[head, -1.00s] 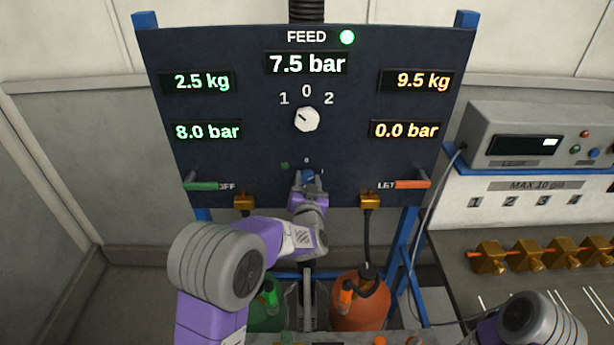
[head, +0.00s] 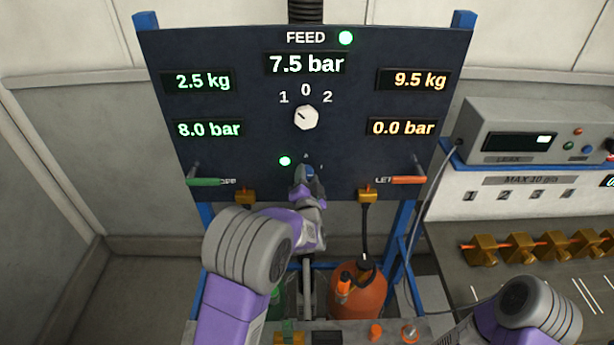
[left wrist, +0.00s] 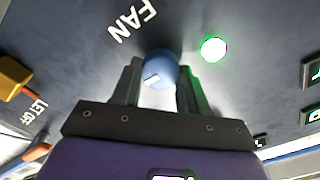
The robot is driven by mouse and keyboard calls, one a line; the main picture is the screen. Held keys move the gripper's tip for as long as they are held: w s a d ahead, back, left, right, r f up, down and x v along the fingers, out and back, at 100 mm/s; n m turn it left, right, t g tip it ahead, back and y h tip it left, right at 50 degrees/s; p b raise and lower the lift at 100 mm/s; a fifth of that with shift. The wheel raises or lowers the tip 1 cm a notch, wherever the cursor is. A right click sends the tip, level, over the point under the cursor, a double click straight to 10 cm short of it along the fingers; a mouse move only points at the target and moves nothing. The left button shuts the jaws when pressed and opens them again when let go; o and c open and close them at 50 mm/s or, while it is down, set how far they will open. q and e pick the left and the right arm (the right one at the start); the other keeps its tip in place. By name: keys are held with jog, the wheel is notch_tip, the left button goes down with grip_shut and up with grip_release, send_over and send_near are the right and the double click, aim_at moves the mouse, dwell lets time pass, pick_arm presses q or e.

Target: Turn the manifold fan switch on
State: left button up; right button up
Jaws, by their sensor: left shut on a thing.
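The fan switch is a small blue round knob with a white mark. It shows in the left wrist view (left wrist: 160,70) beside the word FAN, and in the head view (head: 309,170) low on the dark panel (head: 240,100). My left gripper (head: 307,177) is shut on the knob. In the left wrist view its two fingers (left wrist: 158,82) stand on either side of the knob. A small green lamp (head: 285,161) beside the switch is lit, also bright in the left wrist view (left wrist: 213,50). My right gripper is outside the view.
A white selector knob (head: 305,117) sits above, under the FEED readout. A green lever (head: 204,182) and an orange lever (head: 408,180) stick out on either side. An orange bottle (head: 358,290) stands below. A bench with brass fittings (head: 520,246) is at right.

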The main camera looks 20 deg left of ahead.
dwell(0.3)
pick_arm(q)
jog(key=o, duration=1.1)
jog(key=shift+c, duration=0.2)
jog(key=shift+s, duration=0.15)
jog(key=v, duration=0.7)
jog(key=shift+s, duration=0.2)
jog(key=shift+d, duration=0.1)
